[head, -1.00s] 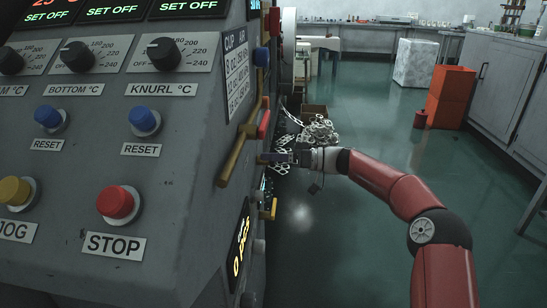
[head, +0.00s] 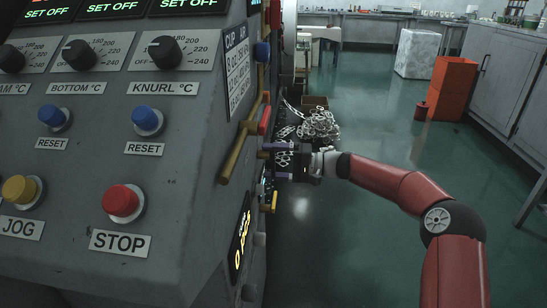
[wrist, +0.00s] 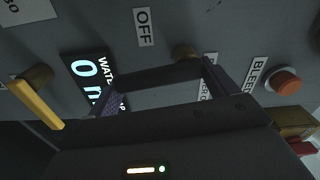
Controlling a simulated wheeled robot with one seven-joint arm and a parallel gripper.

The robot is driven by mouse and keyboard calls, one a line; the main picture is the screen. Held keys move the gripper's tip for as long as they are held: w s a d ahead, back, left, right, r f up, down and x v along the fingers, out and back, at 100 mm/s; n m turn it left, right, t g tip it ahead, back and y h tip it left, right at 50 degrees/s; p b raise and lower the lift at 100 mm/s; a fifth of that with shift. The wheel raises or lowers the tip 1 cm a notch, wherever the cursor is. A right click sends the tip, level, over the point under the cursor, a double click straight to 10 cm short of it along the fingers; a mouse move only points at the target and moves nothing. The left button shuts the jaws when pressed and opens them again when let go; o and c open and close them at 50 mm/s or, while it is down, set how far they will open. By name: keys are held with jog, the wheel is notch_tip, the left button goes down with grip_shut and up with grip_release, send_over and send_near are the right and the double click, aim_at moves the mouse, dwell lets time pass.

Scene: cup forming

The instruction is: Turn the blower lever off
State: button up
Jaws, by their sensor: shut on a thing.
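In the wrist view, my gripper (wrist: 160,82) is at the machine panel, its two dark fingers wide apart in the picture. A dark bar spans between the fingertips, which I take to be the handle of the blower lever (wrist: 155,77). A brass-coloured hub (wrist: 185,50) shows just behind it, and an OFF label (wrist: 143,27) is above and to the left. The label under the right finger is partly covered. In the head view, my gripper (head: 278,161) reaches the machine's side face from the right, and the contact itself is too small to make out.
A yellow lever (wrist: 38,103) is left of my gripper, by a lit display (wrist: 88,75). An orange button (wrist: 286,82) is at the right. In the head view, a long brass-coloured lever (head: 236,153) stands just before my gripper.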

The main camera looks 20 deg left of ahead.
jog(key=shift+s+d+f+m, duration=0.1)
jog(key=shift+s+f+m, duration=0.1)
jog(key=shift+m, duration=0.7)
jog(key=o, duration=1.2)
jog(key=shift+o, duration=0.2)
jog(key=shift+d, duration=0.1)
jog(key=v, duration=0.7)
jog(key=shift+w+d, duration=0.15)
jog(key=shift+d, duration=0.15)
